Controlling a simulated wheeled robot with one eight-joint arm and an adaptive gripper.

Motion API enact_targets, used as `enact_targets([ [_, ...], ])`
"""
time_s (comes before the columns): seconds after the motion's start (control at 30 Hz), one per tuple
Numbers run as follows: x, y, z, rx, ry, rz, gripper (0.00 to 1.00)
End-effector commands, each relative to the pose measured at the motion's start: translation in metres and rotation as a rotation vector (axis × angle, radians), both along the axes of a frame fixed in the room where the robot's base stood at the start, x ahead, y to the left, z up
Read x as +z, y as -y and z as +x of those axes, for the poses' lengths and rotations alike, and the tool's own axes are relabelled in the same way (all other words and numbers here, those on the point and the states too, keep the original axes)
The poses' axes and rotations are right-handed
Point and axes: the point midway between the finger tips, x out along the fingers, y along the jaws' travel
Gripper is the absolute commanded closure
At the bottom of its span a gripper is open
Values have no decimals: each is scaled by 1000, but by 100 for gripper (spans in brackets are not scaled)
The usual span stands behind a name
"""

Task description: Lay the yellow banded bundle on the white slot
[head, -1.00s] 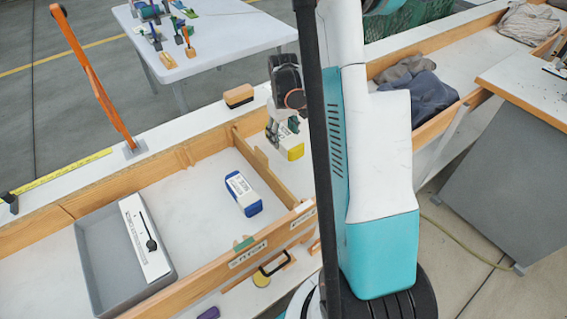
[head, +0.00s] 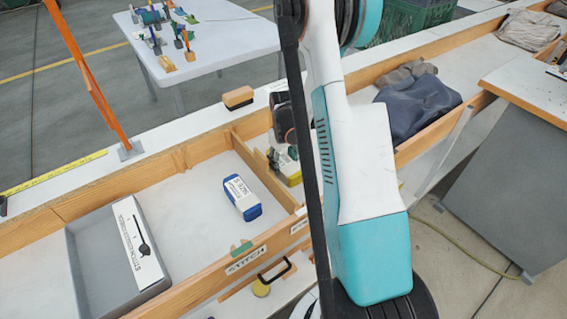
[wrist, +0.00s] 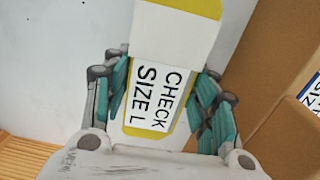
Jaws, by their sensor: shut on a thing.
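The yellow banded bundle (wrist: 158,92) is a white block with yellow ends and a label reading CHECK SIZE L. In the wrist view my gripper (wrist: 160,108) is shut on it, with a teal-padded finger on each side. In the head view the bundle (head: 291,174) shows below my gripper (head: 284,152), just right of the wooden divider, partly hidden by my arm. Its height above the white floor is hard to tell. I cannot pick out the white slot for certain; my arm covers much of that compartment.
A blue-ended bundle (head: 242,198) lies left of the divider (head: 262,170). A grey tray (head: 88,262) holds a white box (head: 139,240). A brush (head: 237,97) sits on the back ledge; an orange post (head: 92,85) stands left. Dark cloth (head: 418,103) lies right.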

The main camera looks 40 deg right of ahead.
Motion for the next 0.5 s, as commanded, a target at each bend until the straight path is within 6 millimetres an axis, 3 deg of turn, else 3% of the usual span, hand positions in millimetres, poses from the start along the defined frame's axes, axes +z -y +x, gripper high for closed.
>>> enact_targets([
  [0.2, -3, 0, 0, 0, 0, 0, 80],
  [0.23, -3, 0, 0, 0, 0, 0, 45],
  [0.3, -2, 0, 0, 0, 0, 0, 29],
  [0.5, -2, 0, 0, 0, 0, 0, 27],
])
